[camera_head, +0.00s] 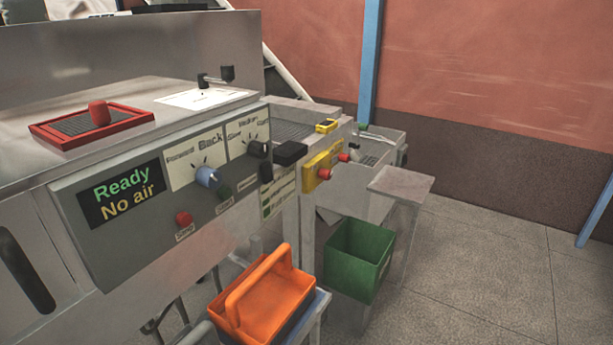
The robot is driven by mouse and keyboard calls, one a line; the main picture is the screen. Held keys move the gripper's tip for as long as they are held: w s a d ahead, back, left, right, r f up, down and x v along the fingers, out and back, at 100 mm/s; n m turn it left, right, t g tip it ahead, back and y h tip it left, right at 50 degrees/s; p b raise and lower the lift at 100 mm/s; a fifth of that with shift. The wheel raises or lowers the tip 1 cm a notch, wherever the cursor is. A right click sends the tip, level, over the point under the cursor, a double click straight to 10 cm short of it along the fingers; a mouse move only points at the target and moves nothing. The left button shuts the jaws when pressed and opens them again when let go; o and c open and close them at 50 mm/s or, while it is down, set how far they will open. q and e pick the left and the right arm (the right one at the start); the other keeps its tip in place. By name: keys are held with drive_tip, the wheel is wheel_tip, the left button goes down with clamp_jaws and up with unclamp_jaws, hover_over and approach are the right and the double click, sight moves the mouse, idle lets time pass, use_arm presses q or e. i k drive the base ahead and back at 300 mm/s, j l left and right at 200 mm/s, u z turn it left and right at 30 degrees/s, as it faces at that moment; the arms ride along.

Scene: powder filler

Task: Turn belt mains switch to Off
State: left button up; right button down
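Neither of my grippers shows in the head view. No label that I can read names a belt mains switch, so I cannot tell which control it is. A yellow box (311,174) with red knobs sits on the side of the machine, right of the main panel. A small yellow and black device (326,126) lies on top behind it. The grey control panel (130,238) carries a pale blue knob (206,176) below the word "Back" and a black knob (258,148) to its right. A black box (290,153) juts out at the panel's right end.
A display (122,195) reads "Ready" and "No air". A red button (183,218) and a green button (224,192) are on the panel. An orange basket (262,305) and a green bin (350,272) stand in front. The floor at right is clear.

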sight(324, 174)
drive_tip(key=i+l+u, duration=0.2)
drive_tip(key=u, duration=0.25)
drive_tip(key=i+l+u, duration=0.15)
drive_tip(key=l+u, duration=0.3)
drive_tip(key=i+l+u, duration=0.2)
drive_tip(key=l, duration=0.75)
drive_tip(key=i+l+u, duration=0.15)
drive_tip(key=l, duration=0.8)
drive_tip(key=l+u, duration=0.2)
drive_tip(key=l, duration=0.8)
drive_tip(key=i, duration=0.05)
